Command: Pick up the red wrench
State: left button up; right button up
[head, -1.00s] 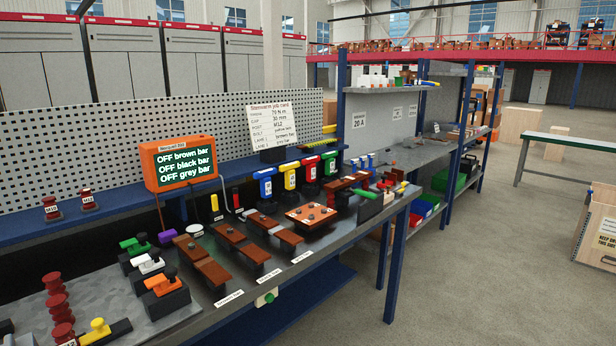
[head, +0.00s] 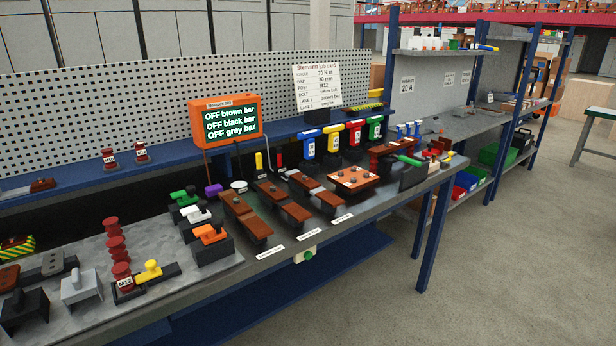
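The red wrench (head: 354,132) stands upright in the row of coloured tools at the back of the workbench. It has a red top with a white label, and its lower part is dark and hard to make out. A yellow one (head: 332,137) stands to its left and a green one (head: 375,128) to its right. A blue one (head: 308,145) is at the left end of the row. Neither of my grippers is in the head view.
The workbench (head: 345,232) holds brown bars, a copper-coloured plate (head: 354,180) with knobs, and coloured clamps in front of the row. An orange display (head: 226,122) stands behind to the left. A job card (head: 318,88) is behind the row. Floor at right (head: 520,260) is clear.

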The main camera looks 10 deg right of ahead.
aim_at(354, 136)
jog(key=z, duration=0.4)
jog(key=i+l+z, duration=0.1)
jog(key=z, duration=0.3)
jog(key=i+l+z, duration=0.1)
jog(key=z, duration=0.3)
jog(key=i+l+z, duration=0.15)
jog(key=z, duration=0.3)
jog(key=i+z, duration=0.1)
jog(key=z, duration=0.3)
jog(key=i, duration=2.6)
jog(key=i+l+u, duration=0.1)
jog(key=i+u, duration=0.2)
jog(key=i, duration=0.15)
jog(key=i+l+u, duration=0.2)
jog(key=i+u, duration=0.15)
jog(key=i, duration=0.15)
jog(key=i+l+u, duration=0.3)
jog(key=i, duration=0.1)
